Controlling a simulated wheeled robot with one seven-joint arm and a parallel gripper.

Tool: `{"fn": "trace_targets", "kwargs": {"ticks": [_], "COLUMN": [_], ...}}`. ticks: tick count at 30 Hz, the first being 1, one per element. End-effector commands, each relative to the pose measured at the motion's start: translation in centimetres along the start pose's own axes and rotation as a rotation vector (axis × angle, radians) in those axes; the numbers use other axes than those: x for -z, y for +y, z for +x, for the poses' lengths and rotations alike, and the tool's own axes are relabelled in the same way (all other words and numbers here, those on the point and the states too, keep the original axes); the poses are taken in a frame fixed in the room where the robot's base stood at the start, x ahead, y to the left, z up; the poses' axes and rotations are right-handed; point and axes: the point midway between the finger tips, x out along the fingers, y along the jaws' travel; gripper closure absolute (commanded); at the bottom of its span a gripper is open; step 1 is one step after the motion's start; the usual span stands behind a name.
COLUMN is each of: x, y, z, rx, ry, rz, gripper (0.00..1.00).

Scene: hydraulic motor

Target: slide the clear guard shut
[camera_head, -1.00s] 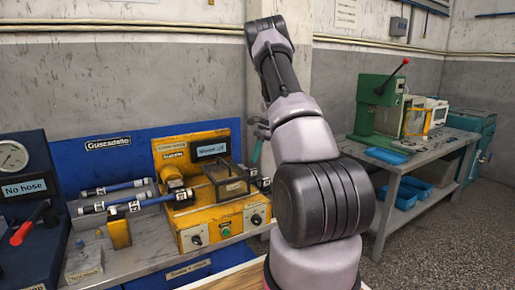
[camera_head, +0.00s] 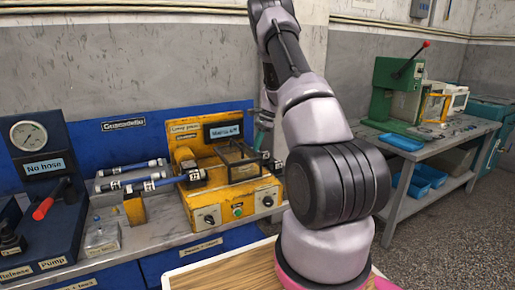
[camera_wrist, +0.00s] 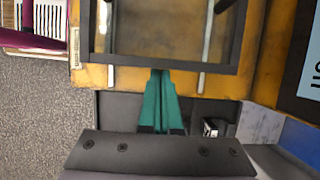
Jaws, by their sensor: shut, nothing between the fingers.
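The clear guard (camera_head: 238,161) is a see-through panel in a dark frame on the yellow machine (camera_head: 232,203). In the wrist view its dark frame (camera_wrist: 120,60) fills the upper middle, with yellow surface visible through it. My gripper (camera_wrist: 160,74) has teal fingers closed together with nothing between them. The fingertips are at the near edge of the frame; I cannot tell whether they touch it. In the head view the teal gripper (camera_head: 263,131) is at the guard's right side, partly hidden by my arm.
Blue hoses (camera_head: 140,183) lie left of the guard. A pump panel with a gauge (camera_head: 28,135) stands at far left. A second bench (camera_head: 440,145) with a green press (camera_head: 395,90) is at right, with open floor before it. A wooden surface (camera_head: 235,272) is in front.

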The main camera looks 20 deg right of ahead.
Motion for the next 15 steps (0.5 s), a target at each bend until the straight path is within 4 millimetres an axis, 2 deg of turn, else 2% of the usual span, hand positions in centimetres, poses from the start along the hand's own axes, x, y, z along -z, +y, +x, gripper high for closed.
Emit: {"fn": "trace_targets", "kwargs": {"ticks": [5,15], "x": [-3.1,-10.8], "y": [0.0,0.0], "z": [1.1,4.3], "rx": [-0.002,-0.002], "ry": [-0.003,-0.002], "rz": [-0.005,-0.006], "gripper": [1.00,1.00]}}
